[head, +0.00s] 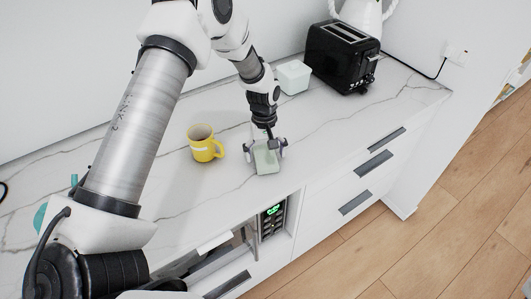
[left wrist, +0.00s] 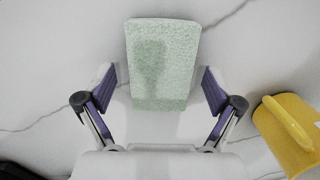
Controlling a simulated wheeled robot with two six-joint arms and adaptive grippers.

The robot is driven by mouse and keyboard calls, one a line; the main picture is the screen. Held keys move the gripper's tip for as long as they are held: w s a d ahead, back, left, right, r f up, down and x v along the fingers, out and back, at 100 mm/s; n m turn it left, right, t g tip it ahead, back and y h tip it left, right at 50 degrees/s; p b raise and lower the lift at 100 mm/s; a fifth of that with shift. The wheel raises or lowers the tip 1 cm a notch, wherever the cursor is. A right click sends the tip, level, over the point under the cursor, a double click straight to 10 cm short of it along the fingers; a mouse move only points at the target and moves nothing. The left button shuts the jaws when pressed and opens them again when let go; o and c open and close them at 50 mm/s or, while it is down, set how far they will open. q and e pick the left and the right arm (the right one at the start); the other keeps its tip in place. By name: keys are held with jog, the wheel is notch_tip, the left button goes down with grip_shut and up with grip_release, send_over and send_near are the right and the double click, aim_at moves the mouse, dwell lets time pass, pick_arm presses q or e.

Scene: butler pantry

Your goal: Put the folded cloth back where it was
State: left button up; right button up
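The folded cloth (head: 265,160) is a pale green rectangular pad. It lies on the white marbled counter near its front edge, right of the yellow mug. In the left wrist view the cloth (left wrist: 162,65) is ahead of and between the fingers, with gaps on both sides. My left gripper (head: 264,150) points down over the cloth. Its purple-padded fingers (left wrist: 162,88) are spread open and do not touch the cloth's sides. My right gripper does not show in either view.
A yellow mug (head: 204,144) stands left of the cloth and also shows in the left wrist view (left wrist: 288,132). The counter (head: 345,118) right of the cloth is clear.

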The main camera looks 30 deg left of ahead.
aim_at(264, 152)
pick_arm(q)
jog(key=shift+r, duration=0.1)
notch_tip(264, 152, up, 12)
jog(key=w+a+b, duration=0.1)
jog(key=b, duration=0.1)
jog(key=shift+b, duration=0.35)
